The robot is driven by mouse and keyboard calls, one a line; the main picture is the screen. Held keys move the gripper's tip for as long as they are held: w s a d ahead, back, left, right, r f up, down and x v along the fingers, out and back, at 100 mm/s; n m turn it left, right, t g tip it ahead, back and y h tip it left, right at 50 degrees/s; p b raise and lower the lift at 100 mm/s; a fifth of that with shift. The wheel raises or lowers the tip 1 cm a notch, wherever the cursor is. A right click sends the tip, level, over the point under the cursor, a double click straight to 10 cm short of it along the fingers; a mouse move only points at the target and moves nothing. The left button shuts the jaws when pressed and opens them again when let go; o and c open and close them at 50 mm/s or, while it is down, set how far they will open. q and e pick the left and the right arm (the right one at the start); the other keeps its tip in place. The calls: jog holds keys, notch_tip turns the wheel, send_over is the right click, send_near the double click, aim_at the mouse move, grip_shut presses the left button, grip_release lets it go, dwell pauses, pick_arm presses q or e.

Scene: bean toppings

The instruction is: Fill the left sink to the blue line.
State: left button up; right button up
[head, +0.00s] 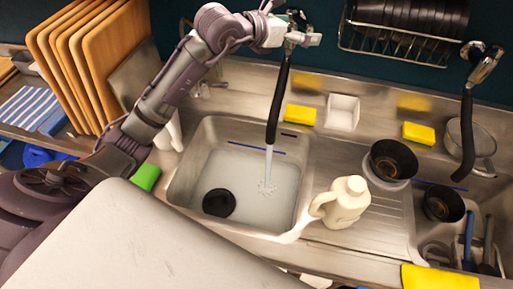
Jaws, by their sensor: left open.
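The left sink (184,178) is a steel basin in the middle of the head view. A short blue line (257,148) runs along its back wall. A stream of water (268,165) falls from the black faucet spout (277,105) and splashes in the basin. Cloudy water (262,203) covers the bottom; I cannot tell exactly how its surface stands against the line. A round black object (219,203) sits in the basin at front left. My left gripper (298,38) is open at the top of the faucet; contact is unclear. My right gripper is not in view.
A cream jug (343,202) stands right of the sink. Black bowls (393,160) stand on and beside the drainer. Yellow sponges (301,115) lie along the back. A dish rack (400,45) hangs above, and wooden boards (75,60) stand at left.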

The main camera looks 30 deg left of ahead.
pick_arm(q)
jog(key=shift+b+v, duration=0.5)
jog(key=shift+v, duration=2.4)
